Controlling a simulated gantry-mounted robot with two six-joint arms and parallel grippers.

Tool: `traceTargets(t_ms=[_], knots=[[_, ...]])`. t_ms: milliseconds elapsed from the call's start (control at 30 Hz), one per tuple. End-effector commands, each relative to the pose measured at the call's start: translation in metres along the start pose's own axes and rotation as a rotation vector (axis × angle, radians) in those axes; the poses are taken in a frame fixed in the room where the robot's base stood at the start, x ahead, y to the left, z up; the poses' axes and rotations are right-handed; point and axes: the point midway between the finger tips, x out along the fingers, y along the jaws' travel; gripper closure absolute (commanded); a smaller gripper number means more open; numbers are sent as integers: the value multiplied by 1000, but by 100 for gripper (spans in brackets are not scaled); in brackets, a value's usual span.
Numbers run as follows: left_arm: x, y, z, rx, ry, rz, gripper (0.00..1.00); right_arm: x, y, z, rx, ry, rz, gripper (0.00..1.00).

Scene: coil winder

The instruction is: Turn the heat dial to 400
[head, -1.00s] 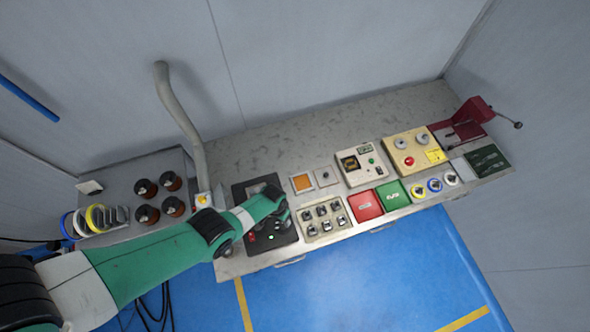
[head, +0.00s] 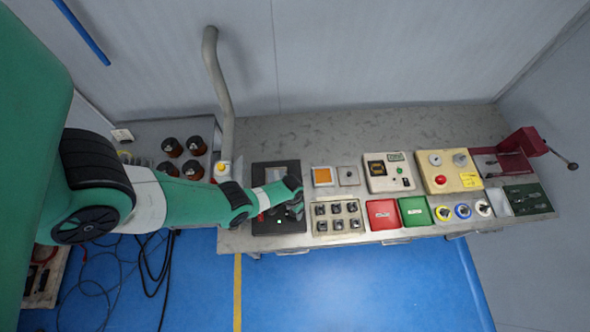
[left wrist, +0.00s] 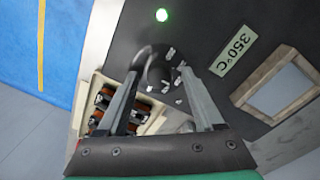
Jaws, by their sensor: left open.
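The black heat panel (head: 275,172) lies at the left of the bench in the head view. In the left wrist view, the panel's black round dial (left wrist: 157,68) has pale marks around its right side. A plate (left wrist: 234,47) on the panel reads 350°C, and a green light (left wrist: 161,15) glows above the dial. My left gripper (left wrist: 160,78) is open, with its fingers on either side of the dial; I cannot tell whether they touch it. In the head view my left gripper (head: 297,197) is over the panel's right edge and hides the dial. My right gripper is out of view.
A block of several black switches (head: 338,217) stands close to the panel's right. A grey pipe (head: 217,90) with a yellow button box rises behind left. Red (head: 382,213) and green (head: 414,211) boxes sit further right. The bench top (head: 330,125) behind is clear.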

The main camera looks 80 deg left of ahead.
Motion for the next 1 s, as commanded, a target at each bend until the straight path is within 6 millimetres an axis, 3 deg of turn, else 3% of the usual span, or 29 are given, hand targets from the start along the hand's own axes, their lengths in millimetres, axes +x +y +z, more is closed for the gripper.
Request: traceTargets(t_ms=[200, 233, 600, 1000], knots=[[-1, 0, 0, 0, 0, 0, 31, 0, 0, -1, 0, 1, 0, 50], [-1, 0, 0, 0, 0, 0, 35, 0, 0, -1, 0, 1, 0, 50], [0, 0, 0, 1, 0, 0, 100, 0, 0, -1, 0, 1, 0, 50], [0, 0, 0, 38, -2, 0, 100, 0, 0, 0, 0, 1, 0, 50]])
